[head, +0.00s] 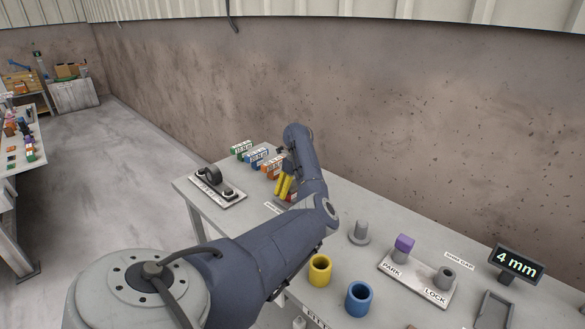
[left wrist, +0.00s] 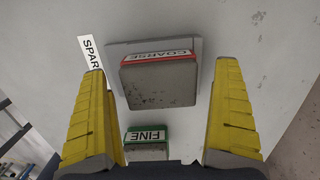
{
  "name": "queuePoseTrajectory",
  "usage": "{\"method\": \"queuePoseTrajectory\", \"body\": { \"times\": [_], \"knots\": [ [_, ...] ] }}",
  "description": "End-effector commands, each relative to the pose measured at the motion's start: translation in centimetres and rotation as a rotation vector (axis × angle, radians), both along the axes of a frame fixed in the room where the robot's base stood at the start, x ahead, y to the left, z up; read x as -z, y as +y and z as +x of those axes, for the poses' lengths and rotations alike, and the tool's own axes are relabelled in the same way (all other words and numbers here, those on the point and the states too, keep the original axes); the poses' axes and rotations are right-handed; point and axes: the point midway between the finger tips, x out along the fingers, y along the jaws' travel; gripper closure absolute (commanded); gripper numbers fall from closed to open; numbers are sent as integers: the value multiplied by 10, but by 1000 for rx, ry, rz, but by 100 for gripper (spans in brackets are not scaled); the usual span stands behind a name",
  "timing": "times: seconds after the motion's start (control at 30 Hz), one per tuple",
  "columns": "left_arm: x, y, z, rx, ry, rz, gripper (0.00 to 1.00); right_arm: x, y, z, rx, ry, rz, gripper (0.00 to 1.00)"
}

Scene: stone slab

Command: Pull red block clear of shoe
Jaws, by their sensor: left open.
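The red block, labelled COARSE, shows in the left wrist view as a red edge (left wrist: 158,57) along a grey body with dark specks. It lies against a flat light grey plate (left wrist: 120,47), which may be the shoe; I cannot tell how they join. In the head view, a bit of red (head: 291,197) shows beside my left gripper (head: 284,186). The gripper's yellow fingers are open, one on each side of the red block in the wrist view, with visible gaps. My arm hides much of this area in the head view. My right gripper is not in view.
A green block labelled FINE (left wrist: 147,137) lies near the red one. Green (head: 240,149), blue (head: 256,157) and orange (head: 272,166) labelled items stand along the back. A yellow cup (head: 320,269), a blue cup (head: 358,299) and a PARK/LOCK plate (head: 418,277) stand to the right.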

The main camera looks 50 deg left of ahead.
Motion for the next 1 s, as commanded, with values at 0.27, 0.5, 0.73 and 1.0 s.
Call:
{"method": "queuePoseTrajectory", "body": {
  "times": [0.27,0.5,0.73,1.0],
  "knots": [
    [0,0,0,0,0,0,8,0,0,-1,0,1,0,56],
    [0,0,0,0,0,0,36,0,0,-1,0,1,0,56],
    [0,0,0,1,0,0,62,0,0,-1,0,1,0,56],
    [0,0,-2,1,-1,0,71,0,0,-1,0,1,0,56]
  ]
}}
